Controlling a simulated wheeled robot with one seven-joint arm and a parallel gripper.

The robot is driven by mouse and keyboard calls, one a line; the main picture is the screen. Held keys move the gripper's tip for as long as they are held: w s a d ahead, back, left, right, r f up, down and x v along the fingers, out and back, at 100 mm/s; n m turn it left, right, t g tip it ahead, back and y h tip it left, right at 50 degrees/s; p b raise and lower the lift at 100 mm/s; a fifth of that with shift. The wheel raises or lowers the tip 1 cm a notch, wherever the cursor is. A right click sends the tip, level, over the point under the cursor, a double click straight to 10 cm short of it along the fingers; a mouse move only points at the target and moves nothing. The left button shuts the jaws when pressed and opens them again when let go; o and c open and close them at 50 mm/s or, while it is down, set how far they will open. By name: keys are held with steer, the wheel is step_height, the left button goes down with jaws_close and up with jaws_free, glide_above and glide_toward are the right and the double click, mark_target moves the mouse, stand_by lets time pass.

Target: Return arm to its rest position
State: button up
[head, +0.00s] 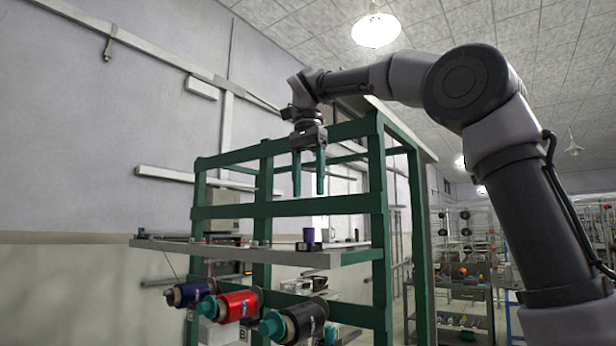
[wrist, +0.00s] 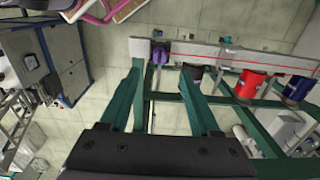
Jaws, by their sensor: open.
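My gripper (head: 308,174) has two teal fingers that point down, apart and empty, in front of the green frame in the head view. In the wrist view my gripper (wrist: 158,84) also shows its fingers spread with nothing between them. My arm reaches in from the right and arches over to the gripper. A small purple bobbin (head: 308,235) stands on the grey shelf (head: 300,257) below the fingers, with a clear gap between. The purple bobbin also shows beyond the fingertips in the wrist view (wrist: 160,52).
The green frame (head: 375,200) surrounds the shelf, with bars near my gripper. Blue (head: 187,292), red (head: 232,305) and black (head: 295,322) spools hang below the shelf. A red thread (wrist: 240,62) runs along the shelf. A dark rack (head: 470,300) stands at the back right.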

steer(key=s+d+f+n+t, duration=0.1)
steer(key=s+d+f+n, duration=0.1)
steer(key=d, duration=0.5)
steer(key=s+d+f+n+t, duration=0.1)
steer(key=s+d+f, duration=0.15)
steer(key=d, duration=0.35)
steer(key=s+d+f+t+y, duration=0.1)
steer(key=s+d+f+t, duration=0.1)
steer(key=d+f, duration=0.3)
steer(key=s+d+f+t+y, duration=0.1)
steer(key=s+d+f+t, duration=0.2)
steer(key=f, duration=0.9)
steer(key=s+d, duration=0.2)
steer(key=shift+s+f, duration=0.2)
steer(key=shift+s, duration=0.1)
